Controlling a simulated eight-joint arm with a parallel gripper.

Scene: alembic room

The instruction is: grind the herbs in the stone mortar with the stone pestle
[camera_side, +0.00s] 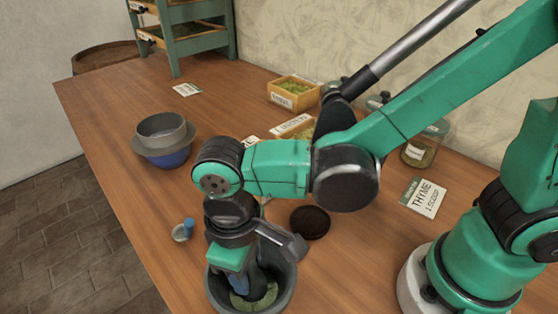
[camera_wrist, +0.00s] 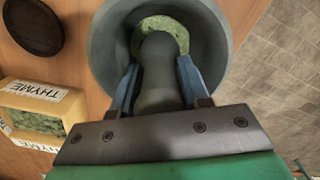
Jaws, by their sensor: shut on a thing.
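The grey stone mortar (camera_side: 288,293) stands on the wooden table, under my gripper; it also shows at the top of the wrist view (camera_wrist: 101,42). Green herbs (camera_side: 262,300) lie in its bottom and show around the pestle's end in the wrist view (camera_wrist: 178,30). The dark grey stone pestle (camera_wrist: 158,75) is between the two blue fingers of my gripper (camera_wrist: 156,84), which is shut on it. The pestle reaches down into the mortar. Whether its tip presses on the herbs I cannot tell. In the side view my arm hides most of the pestle.
A dark round disc (camera_side: 310,222) lies beside the mortar. A thyme box (camera_wrist: 38,118), a thyme card (camera_side: 425,197), a herb box (camera_side: 293,93), a blue bowl with a grey sieve (camera_side: 165,138) and a small dish with a blue item (camera_side: 183,232) stand around. The table's left front is clear.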

